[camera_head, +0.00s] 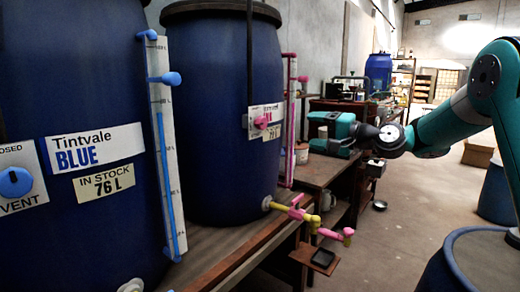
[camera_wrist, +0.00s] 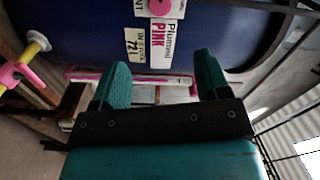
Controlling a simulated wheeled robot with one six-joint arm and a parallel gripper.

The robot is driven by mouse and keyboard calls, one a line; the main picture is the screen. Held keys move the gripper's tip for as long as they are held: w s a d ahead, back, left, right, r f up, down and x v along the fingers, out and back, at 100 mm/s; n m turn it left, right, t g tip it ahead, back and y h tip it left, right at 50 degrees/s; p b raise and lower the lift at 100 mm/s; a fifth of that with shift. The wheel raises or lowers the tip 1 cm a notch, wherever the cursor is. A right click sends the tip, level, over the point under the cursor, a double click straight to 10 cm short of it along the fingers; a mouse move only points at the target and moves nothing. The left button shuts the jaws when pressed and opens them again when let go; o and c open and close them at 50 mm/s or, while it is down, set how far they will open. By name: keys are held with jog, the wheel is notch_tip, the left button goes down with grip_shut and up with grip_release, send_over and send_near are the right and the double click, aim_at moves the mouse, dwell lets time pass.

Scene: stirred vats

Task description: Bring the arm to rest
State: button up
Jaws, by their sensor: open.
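My gripper (camera_head: 322,133) is in the air at the right of the pink vat in the head view, with my teal arm reaching in from the right edge. In the wrist view my gripper (camera_wrist: 162,82) has its two teal fingers wide apart, with nothing between them. The pink vat (camera_head: 220,110) also stands in the middle of the head view.
The Tintvale Blue vat (camera_head: 75,220), 76 L, stands at the left with a blue level tube (camera_head: 160,150). A pink and yellow tap (camera_head: 310,215) sticks out over the bench edge. A blue drum (camera_head: 470,262) is at lower right. The floor (camera_head: 395,245) between is mostly clear.

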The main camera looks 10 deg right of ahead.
jog(key=s+a+f+n+g+h, duration=0.2)
jog(key=s+a+f+n+g, duration=0.2)
jog(key=s+a+n+g, duration=0.8)
jog(key=s+a+f+n+g+h, duration=0.1)
jog(key=s+a+f+h, duration=0.2)
jog(key=s, duration=1.1)
jog(key=s+f+n+g+h, duration=0.15)
jog(key=s+f, duration=0.35)
jog(key=s, duration=0.9)
notch_tip(320, 180, up, 12)
jog(key=p, duration=1.2)
jog(key=shift+w+h, duration=0.2)
jog(key=shift+h, duration=0.15)
jog(key=shift+a+f+t, duration=0.1)
jog(key=shift+a+t, duration=0.05)
jog(key=shift+t, duration=0.1)
